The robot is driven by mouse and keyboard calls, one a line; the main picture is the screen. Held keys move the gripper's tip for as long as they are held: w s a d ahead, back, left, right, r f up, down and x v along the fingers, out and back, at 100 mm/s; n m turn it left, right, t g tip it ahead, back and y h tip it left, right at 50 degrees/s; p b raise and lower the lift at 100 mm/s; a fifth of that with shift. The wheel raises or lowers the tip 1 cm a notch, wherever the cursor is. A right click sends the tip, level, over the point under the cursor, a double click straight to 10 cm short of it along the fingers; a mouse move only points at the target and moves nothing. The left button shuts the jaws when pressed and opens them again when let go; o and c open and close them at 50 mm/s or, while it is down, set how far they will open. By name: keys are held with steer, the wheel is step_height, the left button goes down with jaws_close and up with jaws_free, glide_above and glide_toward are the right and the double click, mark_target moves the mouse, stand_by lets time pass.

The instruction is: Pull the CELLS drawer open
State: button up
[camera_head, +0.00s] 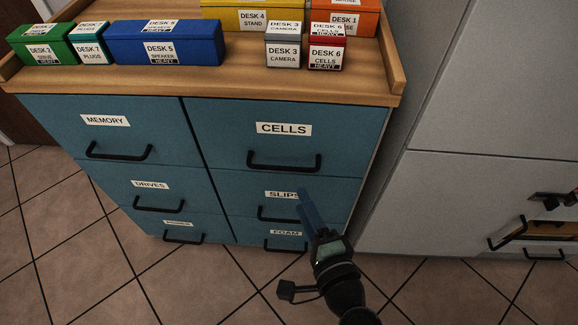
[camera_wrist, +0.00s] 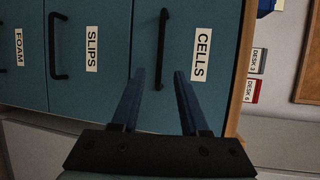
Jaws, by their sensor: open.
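The CELLS drawer (camera_head: 232,120) is the upper right drawer of a blue cabinet and looks shut, flush with the drawers around it. Its black bar handle (camera_head: 284,166) sits below the white CELLS label. In the wrist view the CELLS handle (camera_wrist: 164,45) runs upright in the picture. My gripper (camera_head: 303,194) is in front of the SLIPS drawer, just below the CELLS handle, and covers part of the SLIPS label. In the wrist view my gripper (camera_wrist: 159,72) is open, its two blue fingers apart, with the handle's lower end showing between them. I cannot tell whether they touch it.
MEMORY (camera_head: 135,125), DRIVES, SLIPS and FOAM drawers, with their own handles, surround it and look shut. Labelled boxes, such as the blue DESK 5 box (camera_head: 165,42), stand on the wooden top (camera_head: 200,82). A grey cabinet (camera_head: 470,200) stands to the right. Tiled floor lies in front.

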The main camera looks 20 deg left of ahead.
mark_target(286, 167)
steer(key=b+x, duration=0.2)
steer(key=x, duration=0.9)
steer(key=shift+w+a, duration=0.2)
steer(key=shift+w, duration=0.1)
jaws_close()
stand_by(0.9)
